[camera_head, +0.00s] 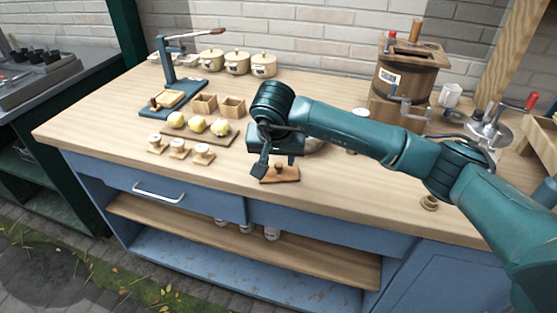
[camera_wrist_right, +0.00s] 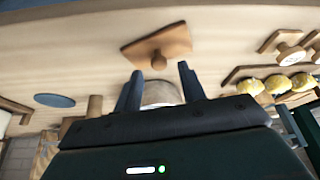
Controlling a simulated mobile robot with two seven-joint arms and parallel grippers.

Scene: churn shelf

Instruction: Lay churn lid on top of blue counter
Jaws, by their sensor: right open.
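The churn lid, a flat wooden board with a round knob (camera_head: 284,178), lies on the wooden top of the blue counter (camera_head: 345,194) near its front edge. My right gripper (camera_head: 275,168) is above and just behind the lid, pointing down, and hides part of it. In the right wrist view, the lid (camera_wrist_right: 176,42) lies beyond the open fingertips (camera_wrist_right: 160,69), its knob toward the gap between them. Nothing is held. The wooden churn (camera_head: 402,78) stands at the back right, with a dark opening in its top. My left gripper is not in view.
Butter stamps (camera_head: 178,148) and a board of yellow balls (camera_head: 197,125) lie left of the gripper. Wooden boxes (camera_head: 233,107) and lidded pots (camera_head: 237,62) stand behind. A small wooden knob piece (camera_head: 429,203) sits front right. The counter's front strip is mostly clear.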

